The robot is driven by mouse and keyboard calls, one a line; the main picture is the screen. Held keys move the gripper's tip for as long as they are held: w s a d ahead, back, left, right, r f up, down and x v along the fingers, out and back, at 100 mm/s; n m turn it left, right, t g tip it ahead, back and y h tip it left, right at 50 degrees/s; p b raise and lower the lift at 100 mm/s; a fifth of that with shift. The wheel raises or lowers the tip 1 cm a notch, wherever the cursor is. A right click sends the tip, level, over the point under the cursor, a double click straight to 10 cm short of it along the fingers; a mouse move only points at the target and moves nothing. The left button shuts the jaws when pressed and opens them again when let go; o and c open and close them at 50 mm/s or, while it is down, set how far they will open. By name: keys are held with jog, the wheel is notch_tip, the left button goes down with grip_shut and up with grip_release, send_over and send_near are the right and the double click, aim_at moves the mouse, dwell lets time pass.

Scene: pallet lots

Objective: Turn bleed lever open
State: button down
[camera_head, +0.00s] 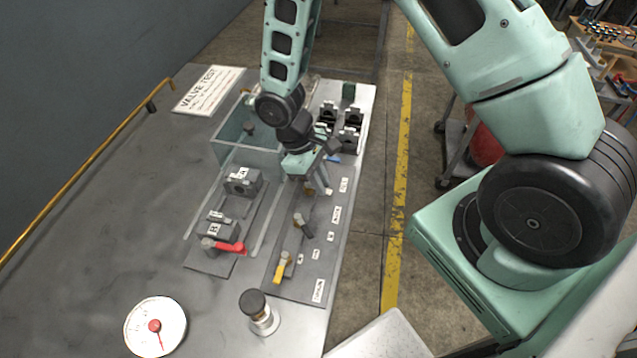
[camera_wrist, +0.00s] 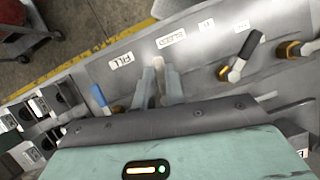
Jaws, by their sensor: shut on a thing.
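The bleed lever (camera_wrist: 158,62) shows as a pale tip between my fingers in the wrist view, just below the BLEED label (camera_wrist: 171,37). My gripper (camera_wrist: 159,80) points down at the valve panel and is shut on this lever. Most of the lever is hidden by the fingers, so its angle is hard to tell. In the head view my gripper (camera_head: 318,183) is at the far part of the panel (camera_head: 300,284), and the lever is mostly hidden there.
A blue lever (camera_wrist: 99,97) by the FILL label (camera_wrist: 121,60) is close on one side; a black-handled lever (camera_wrist: 243,56) is on the other. A yellow lever (camera_head: 282,268), red lever (camera_head: 228,247), gauge (camera_head: 155,326) and clear-walled bin (camera_head: 232,145) share the table.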

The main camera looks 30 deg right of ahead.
jog(key=shift+w+d+n+t+h, duration=0.15)
jog(key=shift+w+n+t+h, duration=0.15)
jog(key=shift+n, duration=0.7)
jog(key=c, duration=1.5)
grip_release()
jog(key=shift+o, duration=0.2)
jog(key=b+v, duration=0.3)
jog(key=v, duration=1.4)
jog(key=shift+r, duration=0.25)
jog(key=shift+s, duration=0.1)
